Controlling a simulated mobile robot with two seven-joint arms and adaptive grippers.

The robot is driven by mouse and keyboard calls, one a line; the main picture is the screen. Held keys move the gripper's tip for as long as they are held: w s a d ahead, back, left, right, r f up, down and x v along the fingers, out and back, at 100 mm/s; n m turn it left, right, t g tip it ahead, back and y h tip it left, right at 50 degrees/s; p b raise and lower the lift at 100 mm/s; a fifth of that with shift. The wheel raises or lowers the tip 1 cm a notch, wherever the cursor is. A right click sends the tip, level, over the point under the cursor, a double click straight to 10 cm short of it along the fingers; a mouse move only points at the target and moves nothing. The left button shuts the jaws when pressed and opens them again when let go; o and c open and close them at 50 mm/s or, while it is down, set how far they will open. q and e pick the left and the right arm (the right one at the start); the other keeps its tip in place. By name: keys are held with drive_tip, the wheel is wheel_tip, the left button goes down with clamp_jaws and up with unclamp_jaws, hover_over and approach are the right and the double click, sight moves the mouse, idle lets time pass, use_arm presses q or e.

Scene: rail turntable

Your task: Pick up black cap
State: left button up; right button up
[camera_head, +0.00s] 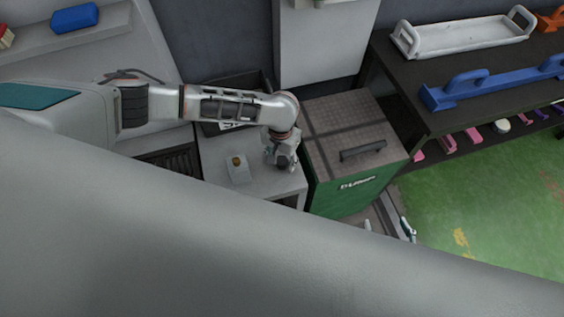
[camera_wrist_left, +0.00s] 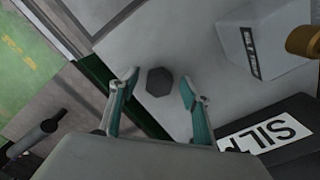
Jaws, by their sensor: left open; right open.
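The black cap (camera_wrist_left: 159,81) is a small dark hexagonal piece on the light grey table top in the left wrist view. It lies between and just beyond the two fingertips of my left gripper (camera_wrist_left: 157,88), which is open and empty. In the head view my left gripper (camera_head: 283,163) points down over the right part of the grey table (camera_head: 215,150). The cap is not visible there, hidden at or behind the gripper. My right gripper is not in view; a large grey surface fills the lower part of the head view.
A grey block with a brass-coloured knob (camera_head: 237,162) stands left of my left gripper. A black bin with a white label (camera_wrist_left: 262,133) is close by. A green cabinet with a handle (camera_head: 355,185) adjoins the table on the right. A dark shelf holds a white tray (camera_head: 465,36).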

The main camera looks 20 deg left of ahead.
use_arm(q)
drive_tip(key=shift+c, duration=0.8)
drive_tip(key=c, duration=0.9)
drive_tip(key=shift+c, duration=0.2)
use_arm(e)
drive_tip(key=shift+w+r, duration=0.2)
drive_tip(key=shift+r, duration=0.1)
use_arm(q)
drive_tip(key=shift+r, duration=0.1)
drive_tip(key=shift+w+r, duration=0.1)
drive_tip(key=shift+r, duration=0.45)
wheel_tip(320, 180, up, 12)
drive_tip(key=p, duration=0.3)
wheel_tip(320, 180, up, 7)
drive_tip(key=p, duration=0.2)
hover_over(281, 162)
drive_tip(key=s+a+r+n, duration=0.1)
drive_tip(key=a+r, duration=0.4)
drive_tip(key=r, duration=0.3)
drive_tip(key=a+r+n, duration=0.1)
drive_tip(key=a+r, duration=0.4)
drive_tip(key=r, duration=0.4)
drive_tip(key=shift+s, duration=0.35)
use_arm(e)
drive_tip(key=shift+s+d+r+h, duration=0.2)
drive_tip(key=shift+s+d+r, duration=0.1)
drive_tip(key=shift+d+r, duration=0.15)
drive_tip(key=shift+s+d+r+h, duration=0.2)
drive_tip(key=shift+s+d+r, duration=0.1)
drive_tip(key=shift+d, duration=0.25)
